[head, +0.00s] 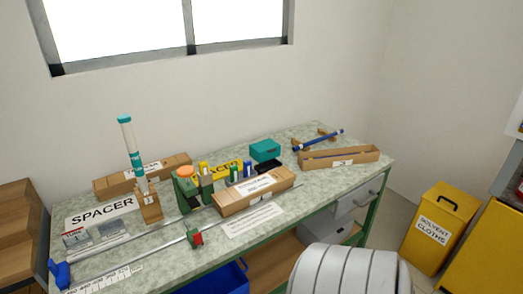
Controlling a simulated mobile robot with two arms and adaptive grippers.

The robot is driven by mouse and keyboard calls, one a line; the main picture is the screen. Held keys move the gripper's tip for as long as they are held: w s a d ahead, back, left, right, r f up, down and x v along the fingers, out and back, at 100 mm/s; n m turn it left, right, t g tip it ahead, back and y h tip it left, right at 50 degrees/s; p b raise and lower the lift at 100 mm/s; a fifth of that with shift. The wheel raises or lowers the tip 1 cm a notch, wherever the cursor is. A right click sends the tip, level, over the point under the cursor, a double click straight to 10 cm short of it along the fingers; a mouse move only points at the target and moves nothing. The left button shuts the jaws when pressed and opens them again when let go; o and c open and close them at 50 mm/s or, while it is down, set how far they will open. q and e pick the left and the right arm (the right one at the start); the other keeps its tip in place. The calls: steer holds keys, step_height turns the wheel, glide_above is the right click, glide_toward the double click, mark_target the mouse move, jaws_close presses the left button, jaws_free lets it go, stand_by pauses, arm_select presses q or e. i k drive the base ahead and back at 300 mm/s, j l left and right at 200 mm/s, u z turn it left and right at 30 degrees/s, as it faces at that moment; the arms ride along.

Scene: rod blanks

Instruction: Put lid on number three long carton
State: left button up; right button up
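Three long brown cartons are on the bench. The right one (362,157) looks open on top, with a dark blue rod lying along it and a small white number label too small to read surely. The middle one (238,200) looks closed and has a white printed label on top. The back left one (112,187) also carries a white label, partly hidden by a wooden stand. I cannot tell which carton is number three, and I cannot make out a separate loose lid. Neither of my grippers is in view.
The speckled bench (345,185) holds a wooden stand (150,207) with an upright teal-capped tube, a green device (186,190), a teal box (265,150), a blue-ended rod (318,140) on supports and a long metal rail (140,259). A yellow bin (432,240) stands right.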

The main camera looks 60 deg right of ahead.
mark_target(374, 156)
steer(key=z, duration=1.4)
